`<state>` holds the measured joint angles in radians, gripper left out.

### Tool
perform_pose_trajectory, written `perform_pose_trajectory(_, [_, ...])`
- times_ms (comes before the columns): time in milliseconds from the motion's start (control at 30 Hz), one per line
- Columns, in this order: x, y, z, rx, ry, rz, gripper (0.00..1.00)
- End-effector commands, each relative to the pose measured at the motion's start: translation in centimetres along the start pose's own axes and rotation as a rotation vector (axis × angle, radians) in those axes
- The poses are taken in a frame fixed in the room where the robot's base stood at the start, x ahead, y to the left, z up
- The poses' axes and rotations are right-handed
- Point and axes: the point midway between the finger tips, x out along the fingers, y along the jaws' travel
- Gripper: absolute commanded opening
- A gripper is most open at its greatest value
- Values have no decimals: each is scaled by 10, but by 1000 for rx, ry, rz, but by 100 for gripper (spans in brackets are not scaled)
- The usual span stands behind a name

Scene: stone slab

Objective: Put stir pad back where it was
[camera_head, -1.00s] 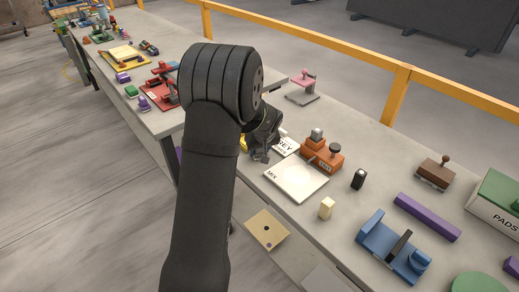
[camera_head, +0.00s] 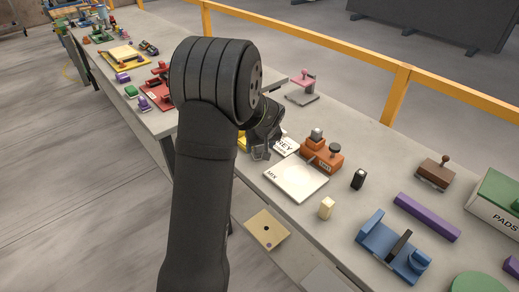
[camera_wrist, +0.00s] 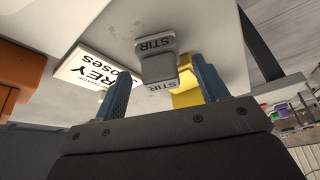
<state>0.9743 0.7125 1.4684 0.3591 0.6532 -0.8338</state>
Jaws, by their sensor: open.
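A grey stir pad (camera_wrist: 158,68) marked STIR shows in the wrist view, between my fingers. My gripper (camera_wrist: 161,66) is open, with one blue-grey finger on each side of the pad and gaps visible beside it. In the head view my gripper (camera_head: 260,151) is low over the slab, left of the white MIX board (camera_head: 297,180). I cannot make out the stir pad there, behind my arm and gripper.
A white card marked GREY (camera_head: 286,146) lies close to my gripper. An orange stand (camera_head: 321,158) is right of it. A yellow object (camera_wrist: 187,90) is close to the pad. A cream block (camera_head: 326,208) and black piece (camera_head: 358,179) stand further right.

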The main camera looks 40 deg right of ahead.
Motion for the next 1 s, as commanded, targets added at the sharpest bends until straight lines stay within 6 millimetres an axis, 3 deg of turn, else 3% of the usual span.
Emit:
perform_pose_trajectory(200, [-48,0,-1,-1,3,2,67])
perform_pose_trajectory(433, [-82,0,0,0,1,1,67])
perform_pose_trajectory(600, [-92,0,0,0,0,0,67])
perform_pose_trajectory(1000, [-89,0,0,0,-1,-1,67])
